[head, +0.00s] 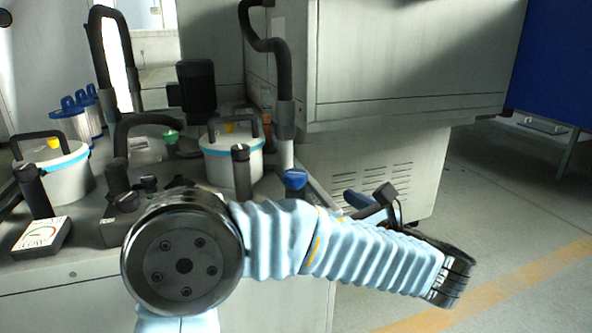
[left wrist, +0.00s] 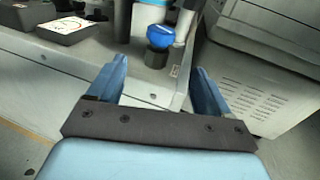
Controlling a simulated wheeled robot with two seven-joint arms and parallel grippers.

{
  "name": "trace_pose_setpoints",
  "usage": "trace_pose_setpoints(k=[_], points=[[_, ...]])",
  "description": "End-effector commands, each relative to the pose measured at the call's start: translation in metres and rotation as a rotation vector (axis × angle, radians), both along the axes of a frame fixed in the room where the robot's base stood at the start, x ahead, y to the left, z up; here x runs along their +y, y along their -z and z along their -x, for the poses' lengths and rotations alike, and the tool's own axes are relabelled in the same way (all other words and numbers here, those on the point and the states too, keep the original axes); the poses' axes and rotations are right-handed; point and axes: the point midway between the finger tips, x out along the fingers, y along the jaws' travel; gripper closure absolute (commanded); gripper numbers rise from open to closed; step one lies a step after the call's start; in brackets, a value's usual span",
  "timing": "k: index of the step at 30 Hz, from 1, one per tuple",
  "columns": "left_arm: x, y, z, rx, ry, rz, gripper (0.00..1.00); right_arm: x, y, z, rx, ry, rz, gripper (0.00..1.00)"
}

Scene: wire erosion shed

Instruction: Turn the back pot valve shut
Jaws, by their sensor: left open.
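A blue valve knob (head: 295,179) stands near the right front edge of the bench, beside the right pot, partly hidden below by my left arm. In the left wrist view the blue valve knob (left wrist: 156,14) sits on a dark round base, ahead of and apart from the fingertips. A green knob (head: 170,136) stands farther back between the two pots. I cannot tell from its shape which knob is the back pot valve. My left gripper (head: 354,204) is right of the blue knob, with its blue fingers open and empty; it also shows in the left wrist view (left wrist: 160,72).
White blue-banded pots (head: 65,178) (head: 233,163) stand on the bench (head: 80,270). A gauge box (head: 40,238), black handles and upright hoses crowd it. A grey vented cabinet (head: 375,165) stands close behind my left gripper. Floor is clear at right.

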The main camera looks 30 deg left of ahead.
Motion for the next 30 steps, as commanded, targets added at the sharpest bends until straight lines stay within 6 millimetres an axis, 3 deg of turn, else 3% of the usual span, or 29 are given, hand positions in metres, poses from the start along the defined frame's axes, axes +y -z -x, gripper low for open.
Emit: trace_pose_setpoints(k=[5, 21, 30], points=[[0.004, -0.007, 0.000, 0.017, -0.009, -0.048, 0.21, 0.000, 0.001, 0.000, 0.000, 0.000, 0.000, 0.57], [0.102, -0.006, -0.047, 0.016, -0.009, -0.045, 0.21, 0.000, 0.017, -0.001, -0.004, 0.003, 0.002, 0.57], [0.122, -0.008, -0.058, 0.017, -0.007, -0.046, 0.21, -0.001, 0.018, -0.001, -0.004, 0.003, 0.002, 0.57]])
